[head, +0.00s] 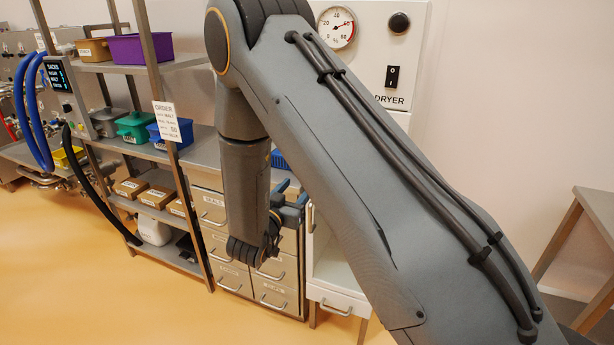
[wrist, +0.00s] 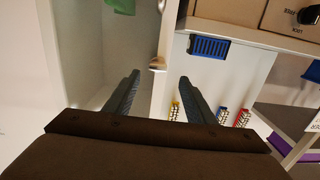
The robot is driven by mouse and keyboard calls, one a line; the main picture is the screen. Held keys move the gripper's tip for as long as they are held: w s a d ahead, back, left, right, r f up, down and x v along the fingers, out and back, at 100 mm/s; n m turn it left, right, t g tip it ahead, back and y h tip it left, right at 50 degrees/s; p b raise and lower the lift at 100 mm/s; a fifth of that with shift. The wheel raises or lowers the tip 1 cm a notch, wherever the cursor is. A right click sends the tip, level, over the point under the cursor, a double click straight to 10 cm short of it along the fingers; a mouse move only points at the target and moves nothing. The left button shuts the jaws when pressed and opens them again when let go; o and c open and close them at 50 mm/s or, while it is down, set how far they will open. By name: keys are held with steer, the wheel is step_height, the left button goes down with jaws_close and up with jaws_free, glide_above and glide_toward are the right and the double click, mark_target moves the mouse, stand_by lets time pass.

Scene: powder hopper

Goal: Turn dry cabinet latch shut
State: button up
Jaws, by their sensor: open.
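The dry cabinet (head: 402,28) is white, marked DRYER, and mostly hidden behind my arm in the head view. Its lower part (head: 334,262) shows a pale recess beside my arm. In the wrist view a small metal piece (wrist: 157,65), seemingly the latch, sits on a white upright edge (wrist: 166,95). A pale recess (wrist: 92,50) with a green item (wrist: 121,5) lies left of that edge. My gripper (wrist: 159,77) is open, its two dark fingers apart, with the metal piece between the tips in the picture. Contact cannot be told. The head view hides most of my gripper.
A drawer unit (head: 238,260) and a shelf rack (head: 150,100) with bins stand left. A table (head: 597,207) stands right. Floor (head: 110,290) at left front is clear.

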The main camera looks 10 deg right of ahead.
steer(key=p+x, duration=0.2)
steer(key=x, duration=0.5)
steer(key=shift+d+r+h+p, duration=0.25)
steer(key=shift+d+h+p, duration=0.05)
steer(key=shift+w, duration=0.15)
steer(key=c, duration=1)
steer(key=shift+c, duration=0.2)
